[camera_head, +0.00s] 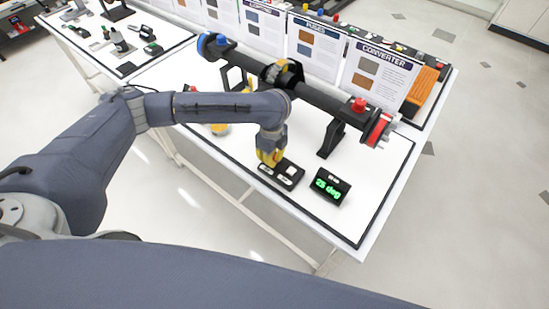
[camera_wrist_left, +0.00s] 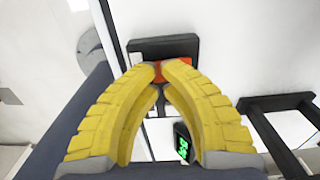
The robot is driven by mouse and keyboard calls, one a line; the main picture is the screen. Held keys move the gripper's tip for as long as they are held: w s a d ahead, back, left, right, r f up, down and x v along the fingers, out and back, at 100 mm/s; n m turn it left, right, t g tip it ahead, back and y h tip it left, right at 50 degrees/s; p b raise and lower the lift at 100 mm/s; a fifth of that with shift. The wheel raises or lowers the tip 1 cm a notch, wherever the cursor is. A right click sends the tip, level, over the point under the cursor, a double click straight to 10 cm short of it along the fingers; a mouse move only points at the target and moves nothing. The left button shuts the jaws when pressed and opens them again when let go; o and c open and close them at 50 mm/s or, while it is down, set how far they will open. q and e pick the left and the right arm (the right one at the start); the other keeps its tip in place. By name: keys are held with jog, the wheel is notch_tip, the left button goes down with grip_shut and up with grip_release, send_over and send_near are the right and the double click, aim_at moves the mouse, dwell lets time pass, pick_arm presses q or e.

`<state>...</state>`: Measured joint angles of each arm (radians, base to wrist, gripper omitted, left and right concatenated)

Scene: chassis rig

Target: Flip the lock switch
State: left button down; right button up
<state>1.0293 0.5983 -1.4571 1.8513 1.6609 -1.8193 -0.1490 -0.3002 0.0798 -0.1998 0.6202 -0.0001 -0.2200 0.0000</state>
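A small black switch panel (camera_head: 294,182) with light-coloured switch parts lies on the white table near its front edge. My left gripper (camera_head: 271,163), with yellow fingers, points down at the panel's left part and hides some of it. In the left wrist view the curved fingers of my left gripper (camera_wrist_left: 161,68) come together at their tips. A red-orange switch part (camera_wrist_left: 158,72) shows at the tips, on a black housing (camera_wrist_left: 165,46). I cannot tell whether the tips touch it. My right gripper is in neither view.
A black display (camera_head: 330,186) reading "25 deg" stands right of the panel. Behind it, a long dark shaft (camera_head: 325,100) with a red right end (camera_head: 378,129) rests on black stands. Upright sign boards (camera_head: 375,75) line the table's back. The table's front right corner is clear.

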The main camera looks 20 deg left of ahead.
pick_arm(q)
jog(key=shift+f, duration=0.7)
dwell(0.4)
jog(key=shift+r, duration=3.5)
